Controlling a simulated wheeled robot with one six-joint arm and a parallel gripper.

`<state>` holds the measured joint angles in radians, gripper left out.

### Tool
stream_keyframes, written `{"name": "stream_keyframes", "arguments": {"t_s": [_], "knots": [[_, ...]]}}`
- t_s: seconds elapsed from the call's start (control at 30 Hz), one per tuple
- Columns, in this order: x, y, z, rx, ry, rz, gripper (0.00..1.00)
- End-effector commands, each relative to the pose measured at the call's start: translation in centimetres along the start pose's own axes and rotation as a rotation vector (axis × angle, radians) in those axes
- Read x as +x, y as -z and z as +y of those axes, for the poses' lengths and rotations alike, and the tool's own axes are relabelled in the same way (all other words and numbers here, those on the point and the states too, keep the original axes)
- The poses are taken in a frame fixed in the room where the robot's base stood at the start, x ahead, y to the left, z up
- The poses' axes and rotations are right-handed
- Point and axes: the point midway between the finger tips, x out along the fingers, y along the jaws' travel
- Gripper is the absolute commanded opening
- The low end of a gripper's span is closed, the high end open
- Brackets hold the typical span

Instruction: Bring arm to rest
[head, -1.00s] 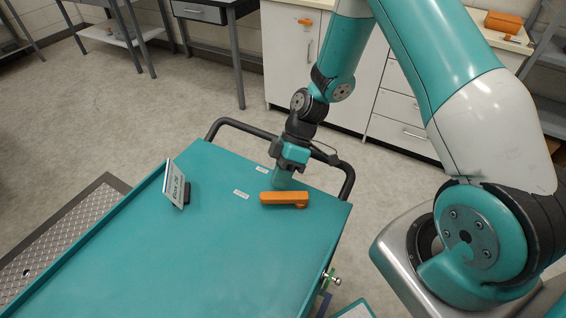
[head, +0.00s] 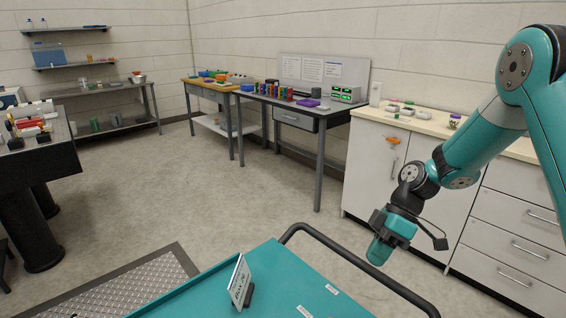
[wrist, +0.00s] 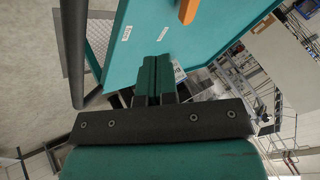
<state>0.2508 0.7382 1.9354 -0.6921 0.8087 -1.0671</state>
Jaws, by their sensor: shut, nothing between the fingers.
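The cart's dark handle rail (head: 350,262) curves close by my gripper. White cabinets (head: 368,185) with a cream counter stand behind my arm. A grey table (head: 300,110) with small items is farther back. The floor at left centre is clear.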

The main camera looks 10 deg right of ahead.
Motion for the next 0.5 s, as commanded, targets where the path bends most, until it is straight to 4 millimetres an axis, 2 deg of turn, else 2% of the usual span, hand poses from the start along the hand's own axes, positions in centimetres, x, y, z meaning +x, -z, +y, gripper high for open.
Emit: {"name": "stream_keyframes", "arguments": {"t_s": [0.07,0.17,0.3,0.4,0.5], "knots": [[-0.8,1.7,-1.6,0.024,-0.022,-0.02,0.0],[-1.9,4.4,-5.1,0.095,-0.068,-0.052,0.0],[-2.9,7.8,-11.7,0.227,-0.158,-0.081,0.0],[-3.0,9.1,-16.6,0.321,-0.222,-0.079,0.0],[-2.9,9.4,-21.0,0.406,-0.279,-0.059,0.0]]}}
